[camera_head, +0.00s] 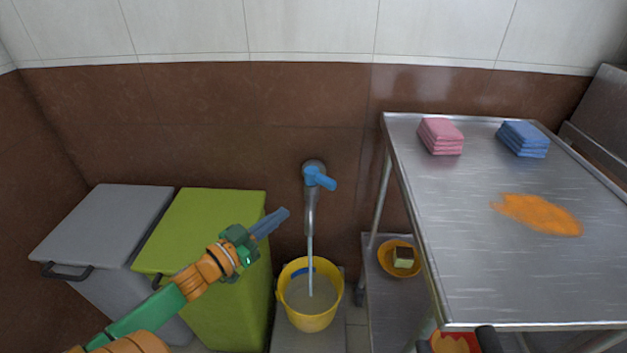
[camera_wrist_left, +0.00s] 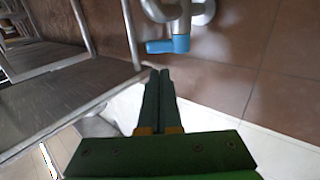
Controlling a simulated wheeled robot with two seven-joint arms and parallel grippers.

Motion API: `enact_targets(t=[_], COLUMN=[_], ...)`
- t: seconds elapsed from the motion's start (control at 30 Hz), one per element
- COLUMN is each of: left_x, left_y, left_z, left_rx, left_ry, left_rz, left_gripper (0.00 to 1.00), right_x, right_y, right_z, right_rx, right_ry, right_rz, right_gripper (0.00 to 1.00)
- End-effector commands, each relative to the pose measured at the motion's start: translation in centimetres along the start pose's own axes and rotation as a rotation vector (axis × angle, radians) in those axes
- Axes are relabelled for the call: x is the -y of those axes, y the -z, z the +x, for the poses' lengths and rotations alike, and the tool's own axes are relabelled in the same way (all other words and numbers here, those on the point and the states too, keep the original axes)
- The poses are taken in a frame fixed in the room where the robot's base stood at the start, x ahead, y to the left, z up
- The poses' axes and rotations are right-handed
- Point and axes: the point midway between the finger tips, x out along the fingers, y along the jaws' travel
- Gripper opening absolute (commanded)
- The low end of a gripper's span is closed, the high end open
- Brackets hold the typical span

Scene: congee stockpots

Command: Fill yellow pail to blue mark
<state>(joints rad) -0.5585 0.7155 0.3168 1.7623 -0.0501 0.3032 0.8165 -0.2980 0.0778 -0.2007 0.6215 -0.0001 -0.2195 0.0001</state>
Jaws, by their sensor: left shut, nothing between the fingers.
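A thin stream of water (camera_head: 310,262) runs from the spout into the pail, which holds greyish water (camera_head: 311,293). The blue mark (camera_head: 301,270) shows on the inner back wall, close above the water; the exact gap is hard to tell. My left gripper (camera_head: 284,213) is shut and empty, left of the spout and below the lever. In the left wrist view the shut fingers (camera_wrist_left: 158,78) point towards the blue lever (camera_wrist_left: 168,45), apart from it. My right gripper is not in view.
A grey bin (camera_head: 103,225) and a green bin (camera_head: 205,228) stand at left. A steel trolley (camera_head: 480,285) at right carries pink cloths (camera_head: 441,136), blue cloths (camera_head: 522,139) and an orange spill (camera_head: 538,214). Its lower shelf holds a yellow bowl (camera_head: 388,264) with a sponge (camera_head: 403,258).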

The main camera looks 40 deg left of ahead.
Motion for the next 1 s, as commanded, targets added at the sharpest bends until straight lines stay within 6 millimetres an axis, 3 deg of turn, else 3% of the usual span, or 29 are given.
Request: enact_targets(t=[0.5,0.7,1.0], left_x=[0.2,0.2,0.1], left_y=[-0.2,-0.2,-0.1], left_z=[10.7,12.6,12.9], left_rx=[-0.001,0.002,0.003], left_ry=[0.004,0.005,0.004], left_rz=[0.004,0.002,0.002], left_gripper=[0.0,0.0,0.0], right_x=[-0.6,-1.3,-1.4], right_y=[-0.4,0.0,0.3], right_z=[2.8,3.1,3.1], right_rx=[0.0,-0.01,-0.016], right_ry=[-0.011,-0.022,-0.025], right_rz=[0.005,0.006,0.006], right_gripper=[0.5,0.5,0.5])
